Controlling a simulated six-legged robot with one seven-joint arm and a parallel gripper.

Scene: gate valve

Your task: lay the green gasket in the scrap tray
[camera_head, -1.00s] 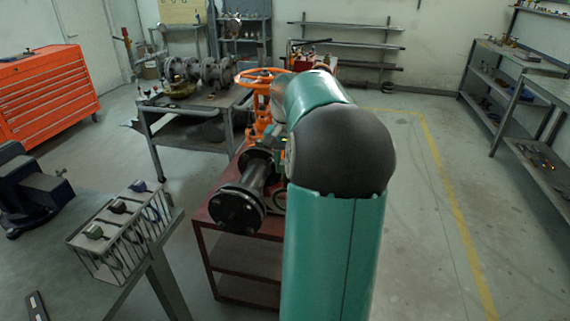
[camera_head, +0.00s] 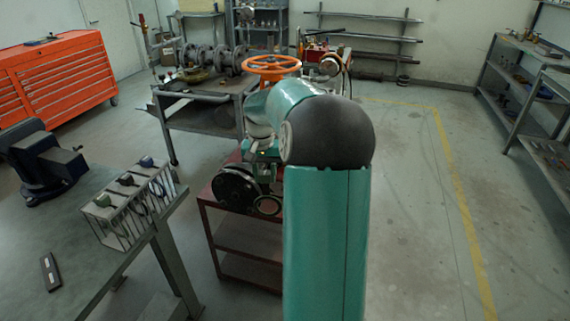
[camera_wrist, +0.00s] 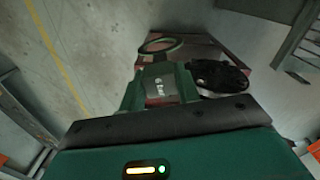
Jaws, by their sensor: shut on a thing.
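The green gasket shows as a thin dark green ring (camera_wrist: 160,45) in the wrist view, just beyond my gripper (camera_wrist: 158,62). My gripper is shut on it, though the fingertips are mostly hidden by the gripper body. In the head view the gasket (camera_head: 267,205) hangs at the front of the red stand, right of the dark round flange (camera_head: 236,187). My gripper (camera_head: 266,186) is just above it, partly behind my arm. The flange (camera_wrist: 218,76) is also close to the right of the gripper in the wrist view. I cannot make out the scrap tray.
A steel table (camera_head: 205,112) stands behind. Floor at right is open.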

